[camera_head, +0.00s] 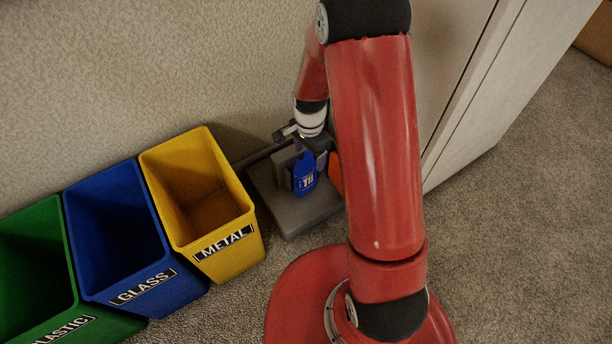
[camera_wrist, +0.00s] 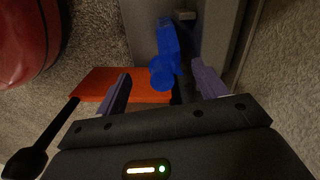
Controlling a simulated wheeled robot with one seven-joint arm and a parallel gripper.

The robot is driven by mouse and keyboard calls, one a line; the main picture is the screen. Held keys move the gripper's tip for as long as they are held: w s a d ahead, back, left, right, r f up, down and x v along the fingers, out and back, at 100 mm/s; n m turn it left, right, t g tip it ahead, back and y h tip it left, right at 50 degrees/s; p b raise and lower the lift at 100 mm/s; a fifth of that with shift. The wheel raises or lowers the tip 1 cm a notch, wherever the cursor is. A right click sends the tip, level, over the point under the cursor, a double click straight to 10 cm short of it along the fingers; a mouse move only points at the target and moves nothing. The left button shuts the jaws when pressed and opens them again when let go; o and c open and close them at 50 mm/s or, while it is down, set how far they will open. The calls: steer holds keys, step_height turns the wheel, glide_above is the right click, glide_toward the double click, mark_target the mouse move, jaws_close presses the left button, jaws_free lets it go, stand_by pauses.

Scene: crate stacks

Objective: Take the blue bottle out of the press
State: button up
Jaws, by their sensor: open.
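The blue bottle (camera_head: 305,176) stands in the grey press (camera_head: 291,213), against its upright block, in the head view. In the wrist view the bottle (camera_wrist: 167,55) lies between and just beyond the two purple fingers of my gripper (camera_wrist: 158,90). My gripper is open, with a gap on each side of the bottle. Part of the press (camera_wrist: 207,40) shows behind the bottle.
Yellow METAL (camera_head: 226,240), blue GLASS (camera_head: 142,288) and green PLASTIC (camera_head: 65,325) bins stand left of the press, open and seemingly empty. A wall is behind, and a pale cabinet (camera_head: 490,90) is at the right. Carpet is free in front at the right.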

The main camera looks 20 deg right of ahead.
mark_target(309, 163)
step_height(309, 163, down, 5)
steer(key=shift+w+r+b, duration=0.1)
steer(key=shift+w+b, duration=0.05)
steer(key=shift+b, duration=0.45)
steer(key=shift+c, duration=0.4)
